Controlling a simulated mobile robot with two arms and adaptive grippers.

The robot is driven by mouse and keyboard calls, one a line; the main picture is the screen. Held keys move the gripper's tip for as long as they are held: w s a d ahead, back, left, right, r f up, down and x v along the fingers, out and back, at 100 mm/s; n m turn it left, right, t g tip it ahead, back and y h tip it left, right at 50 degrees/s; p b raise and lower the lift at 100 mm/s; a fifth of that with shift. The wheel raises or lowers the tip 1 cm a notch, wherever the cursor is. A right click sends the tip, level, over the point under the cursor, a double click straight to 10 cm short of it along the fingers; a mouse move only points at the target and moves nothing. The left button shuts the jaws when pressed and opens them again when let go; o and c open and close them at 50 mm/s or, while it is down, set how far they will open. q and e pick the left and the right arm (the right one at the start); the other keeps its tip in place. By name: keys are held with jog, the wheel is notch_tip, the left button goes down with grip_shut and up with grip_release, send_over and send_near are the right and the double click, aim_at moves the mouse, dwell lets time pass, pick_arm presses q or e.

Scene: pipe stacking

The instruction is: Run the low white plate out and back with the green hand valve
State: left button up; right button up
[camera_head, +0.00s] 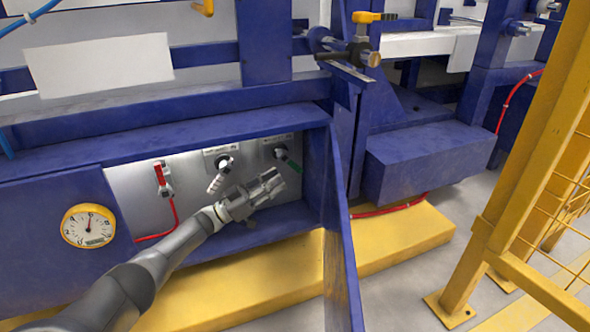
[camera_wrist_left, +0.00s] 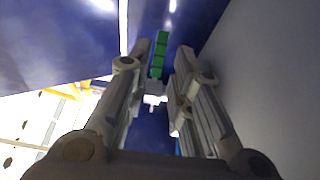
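The green hand valve (camera_head: 288,161) sits on the grey panel inside the blue recess, at the panel's right end, its green handle slanting down to the right. My left gripper (camera_head: 272,186) is just below and in front of it. In the left wrist view the green handle (camera_wrist_left: 158,55) shows in the gap between the two fingers (camera_wrist_left: 161,62), which stand apart; I see no clear contact. A white plate (camera_head: 98,66) is at the upper left and a white bar (camera_head: 418,44) at the upper right; I cannot tell which is the low white plate. My right gripper is out of view.
A white-handled valve (camera_head: 218,176) and a red-handled valve (camera_head: 162,178) share the panel to the left. A round yellow gauge (camera_head: 88,226) is further left. An open blue door (camera_head: 343,230) bounds the recess on the right. A yellow frame (camera_head: 520,150) stands at the right.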

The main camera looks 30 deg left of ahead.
aim_at(295, 169)
pick_arm(q)
jog(key=b+x, duration=0.2)
jog(key=x, duration=0.5)
jog(key=shift+w, duration=0.1)
grip_shut()
